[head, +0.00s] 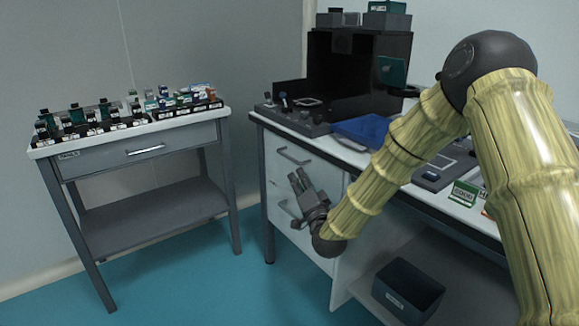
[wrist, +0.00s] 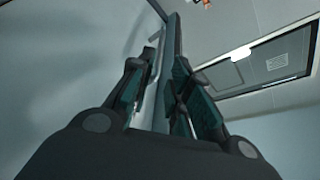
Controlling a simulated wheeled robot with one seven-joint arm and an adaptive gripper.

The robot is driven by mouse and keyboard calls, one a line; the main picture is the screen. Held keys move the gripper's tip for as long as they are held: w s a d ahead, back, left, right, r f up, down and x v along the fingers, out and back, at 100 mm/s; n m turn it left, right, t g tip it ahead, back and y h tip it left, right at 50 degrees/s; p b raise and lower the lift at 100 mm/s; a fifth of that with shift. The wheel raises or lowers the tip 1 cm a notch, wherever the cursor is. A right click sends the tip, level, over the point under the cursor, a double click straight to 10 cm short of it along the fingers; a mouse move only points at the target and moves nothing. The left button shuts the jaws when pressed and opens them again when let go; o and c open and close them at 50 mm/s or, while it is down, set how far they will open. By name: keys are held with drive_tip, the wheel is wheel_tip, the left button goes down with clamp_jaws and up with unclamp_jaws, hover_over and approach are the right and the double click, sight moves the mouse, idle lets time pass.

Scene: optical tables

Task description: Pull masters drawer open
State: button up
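The desk has a white drawer front with an upper bar handle (head: 293,155) and a lower handle (head: 288,208). The side table has a grey drawer (head: 145,150) with a bar handle (head: 146,149) and a small label too small to read. I cannot tell which drawer is the masters drawer. All of these drawers look shut. My gripper (head: 298,176) points upward in front of the desk drawers, just below the upper handle. Its two fingers are apart in the wrist view (wrist: 157,95). A pale strip and a dark edge show between or behind them; contact is unclear.
The side table top (head: 45,150) carries several small optical parts. A black open enclosure (head: 340,80) and a blue tray (head: 365,128) stand on the desk. A dark bin (head: 408,290) sits on the desk's lower shelf. The blue floor between the tables is clear.

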sight(290, 158)
drive_tip(key=b+x, duration=0.2)
drive_tip(key=x, duration=0.8)
drive_tip(key=shift+w, duration=0.15)
clamp_jaws()
